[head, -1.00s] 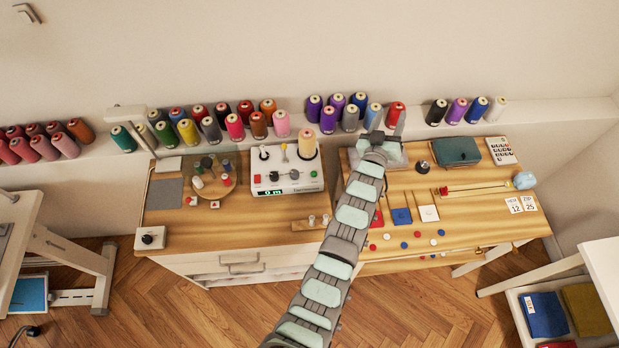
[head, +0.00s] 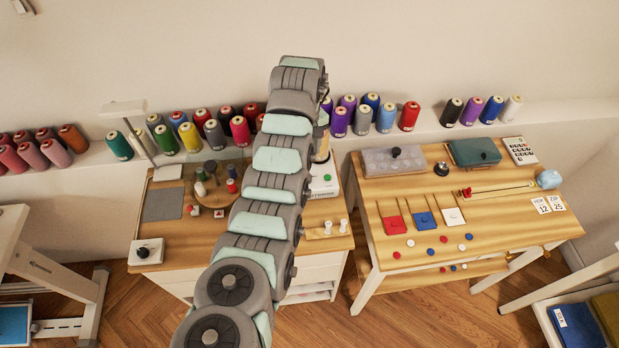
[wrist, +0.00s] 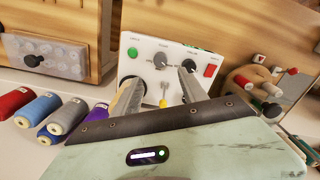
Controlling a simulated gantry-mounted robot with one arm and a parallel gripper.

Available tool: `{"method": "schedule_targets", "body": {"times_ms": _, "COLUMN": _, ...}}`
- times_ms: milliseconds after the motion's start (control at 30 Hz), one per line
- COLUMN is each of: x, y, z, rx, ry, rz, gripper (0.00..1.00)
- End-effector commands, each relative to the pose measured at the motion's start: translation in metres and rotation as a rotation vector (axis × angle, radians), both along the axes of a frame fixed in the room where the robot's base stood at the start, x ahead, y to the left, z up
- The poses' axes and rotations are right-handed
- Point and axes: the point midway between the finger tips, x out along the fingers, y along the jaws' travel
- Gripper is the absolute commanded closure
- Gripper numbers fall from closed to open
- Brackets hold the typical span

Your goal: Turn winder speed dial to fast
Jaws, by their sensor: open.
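The winder (head: 322,188) is a white box on the left wooden table; in the head view my arm hides most of it. In the wrist view its panel (wrist: 148,45) shows a green button (wrist: 132,52), a grey dial (wrist: 160,60), a dark knob (wrist: 191,70) and a red switch (wrist: 210,71). The small dial labels are too blurred to read. My gripper (wrist: 158,80) is open over the winder, with its fingers spread either side of a yellow-topped post (wrist: 163,96). One fingertip overlaps the dark knob in view; I cannot tell whether they touch.
Thread cones (head: 189,136) line the back ledge. A round wooden tray (head: 217,199) with small spools stands left of the winder. A white box with a black knob (head: 142,252) sits at the front left. The right table holds a grey lidded box (head: 375,163) and coloured squares.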

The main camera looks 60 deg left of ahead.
Motion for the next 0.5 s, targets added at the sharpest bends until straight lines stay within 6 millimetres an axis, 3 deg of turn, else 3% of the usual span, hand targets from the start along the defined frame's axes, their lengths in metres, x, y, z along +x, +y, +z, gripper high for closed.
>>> {"method": "schedule_targets", "body": {"times_ms": 167, "x": -0.004, "y": -0.001, "z": -0.015, "rx": -0.011, "ry": 0.008, "rz": 0.005, "gripper": 0.5}}
{"method": "schedule_targets", "body": {"times_ms": 500, "x": -0.003, "y": -0.001, "z": -0.073, "rx": -0.01, "ry": 0.008, "rz": 0.004, "gripper": 0.5}}
